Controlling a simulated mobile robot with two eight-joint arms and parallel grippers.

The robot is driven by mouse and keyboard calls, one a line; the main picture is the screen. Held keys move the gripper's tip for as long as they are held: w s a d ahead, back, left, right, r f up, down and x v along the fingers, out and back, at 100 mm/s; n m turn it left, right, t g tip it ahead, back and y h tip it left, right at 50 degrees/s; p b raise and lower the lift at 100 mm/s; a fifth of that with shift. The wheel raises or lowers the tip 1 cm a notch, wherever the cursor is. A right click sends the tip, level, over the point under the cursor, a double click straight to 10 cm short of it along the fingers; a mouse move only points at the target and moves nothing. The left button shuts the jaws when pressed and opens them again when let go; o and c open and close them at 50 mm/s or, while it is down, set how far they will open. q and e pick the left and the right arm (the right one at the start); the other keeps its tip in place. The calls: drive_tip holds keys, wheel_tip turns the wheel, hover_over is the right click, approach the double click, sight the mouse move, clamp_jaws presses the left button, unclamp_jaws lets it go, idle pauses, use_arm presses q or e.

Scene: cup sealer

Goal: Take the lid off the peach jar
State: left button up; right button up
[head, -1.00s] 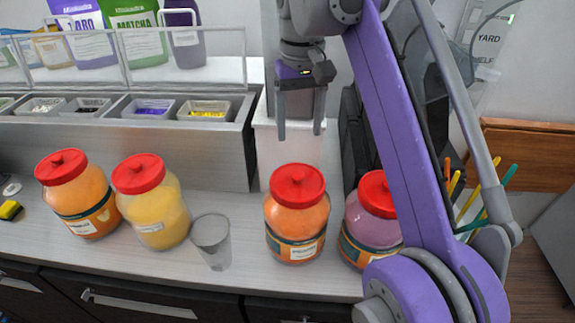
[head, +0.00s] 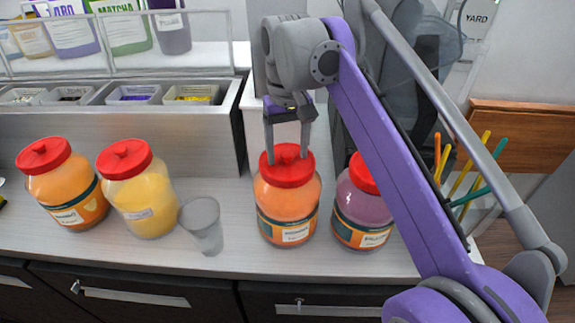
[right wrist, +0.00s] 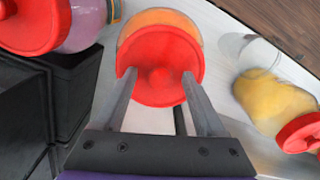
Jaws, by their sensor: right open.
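An orange jar (head: 287,208) with a red lid (head: 291,179) stands upright on the counter in the middle of the head view. Its label is too small to read, so I cannot tell for sure that it is the peach jar. The lid is on it. My right gripper (head: 288,158) is open and points down at this lid, its two fingertips on either side of the central knob. In the right wrist view the fingers reach over the red lid (right wrist: 160,90), with the knob between them; contact is unclear. My left gripper is not in view.
A purple jar (head: 360,212) stands close on the right, partly behind my right arm. A clear cup (head: 203,226), a yellow jar (head: 142,200) and another orange jar (head: 72,195) stand to the left. Topping trays (head: 192,94) are behind. Coloured sticks (head: 480,165) stand at right.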

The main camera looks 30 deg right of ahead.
drive_tip(key=shift+w, duration=0.15)
drive_tip(key=shift+c, duration=0.3)
clamp_jaws()
